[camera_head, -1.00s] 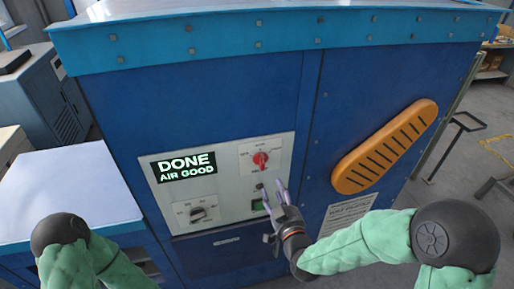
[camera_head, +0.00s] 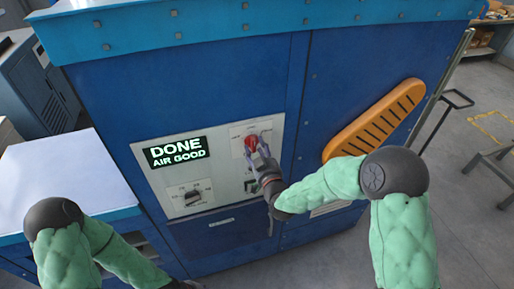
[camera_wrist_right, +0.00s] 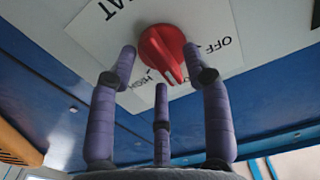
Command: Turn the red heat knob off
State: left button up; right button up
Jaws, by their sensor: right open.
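The red heat knob (camera_head: 251,143) sits on the white control panel (camera_head: 222,172) of the blue dryer. In the right wrist view the red knob (camera_wrist_right: 163,50) is just beyond the fingertips, with labels reading HEAT, OFF and HIGH around it. My right gripper (camera_head: 257,149) is open, its purple fingers pointing at the knob. In the wrist view the gripper (camera_wrist_right: 160,70) has fingers on both sides of the knob and one below; I cannot tell if they touch it. My left gripper is mostly out of the frame at the bottom.
A black dial (camera_head: 193,196) sits at the panel's lower left. An orange slotted handle (camera_head: 375,121) stands out from the dryer's right side. A pale-topped blue bench (camera_head: 70,188) stands at left.

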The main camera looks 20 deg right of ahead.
jog(key=shift+w, duration=0.1)
jog(key=shift+c, duration=0.3)
grip_shut()
jog(key=n+b, duration=0.5)
jog(key=b, duration=0.1)
jog(key=shift+a+n, duration=0.1)
jog(key=shift+n, duration=0.3)
jog(key=n+b, duration=0.2)
jog(key=n, duration=0.1)
jog(key=shift+a+r, duration=0.1)
jog(key=shift+r+n+b, duration=0.1)
jog(key=shift+n+b, duration=0.4)
jog(key=shift+n, duration=1.1)
